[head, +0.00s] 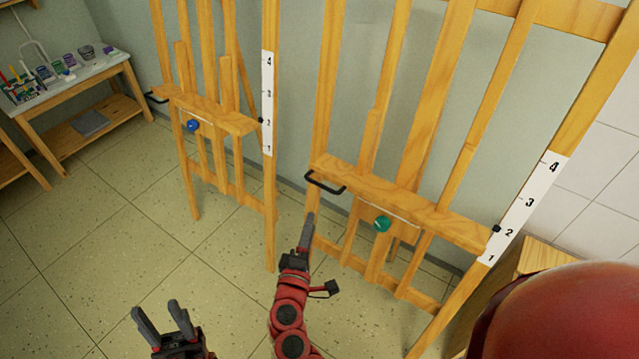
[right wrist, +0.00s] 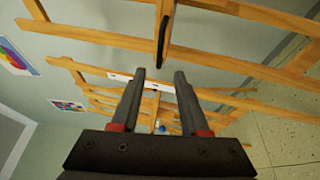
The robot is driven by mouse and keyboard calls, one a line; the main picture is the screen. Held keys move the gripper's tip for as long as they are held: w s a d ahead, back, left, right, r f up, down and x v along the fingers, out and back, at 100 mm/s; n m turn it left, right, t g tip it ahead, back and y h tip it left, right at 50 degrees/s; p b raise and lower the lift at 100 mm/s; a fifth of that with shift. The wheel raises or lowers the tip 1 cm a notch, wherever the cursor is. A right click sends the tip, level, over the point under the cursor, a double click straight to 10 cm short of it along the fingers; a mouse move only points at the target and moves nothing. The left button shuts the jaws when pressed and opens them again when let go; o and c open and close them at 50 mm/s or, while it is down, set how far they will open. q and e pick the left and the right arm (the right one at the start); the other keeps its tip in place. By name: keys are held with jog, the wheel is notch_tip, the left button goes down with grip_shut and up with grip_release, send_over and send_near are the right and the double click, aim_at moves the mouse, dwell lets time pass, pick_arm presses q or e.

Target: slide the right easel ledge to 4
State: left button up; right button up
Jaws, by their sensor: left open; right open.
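The right easel's wooden ledge (head: 400,203) runs across the easel, with a black bar handle (head: 325,182) at its left end and a green knob (head: 382,224) at its middle. Its black pointer (head: 497,229) is at about the 2 on the white scale (head: 524,208). My right gripper (head: 308,218) is below and left of the handle, seen edge-on. In the right wrist view its open, empty fingers (right wrist: 159,74) point toward the handle (right wrist: 162,42), which lies ahead of the gap. My left gripper (head: 158,313) is open and empty, low at the left.
The left easel (head: 206,112) has its own handle, blue knob (head: 193,126) and scale (head: 267,102). A table (head: 70,80) with art supplies stands at the back left. A wooden box (head: 540,257) is at the right. The floor at the left is clear.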

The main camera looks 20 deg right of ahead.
aim_at(321, 186)
jog(key=p+x, duration=0.2)
jog(key=x, duration=1.2)
jog(key=shift+a, duration=0.1)
grip_shut()
dwell(0.8)
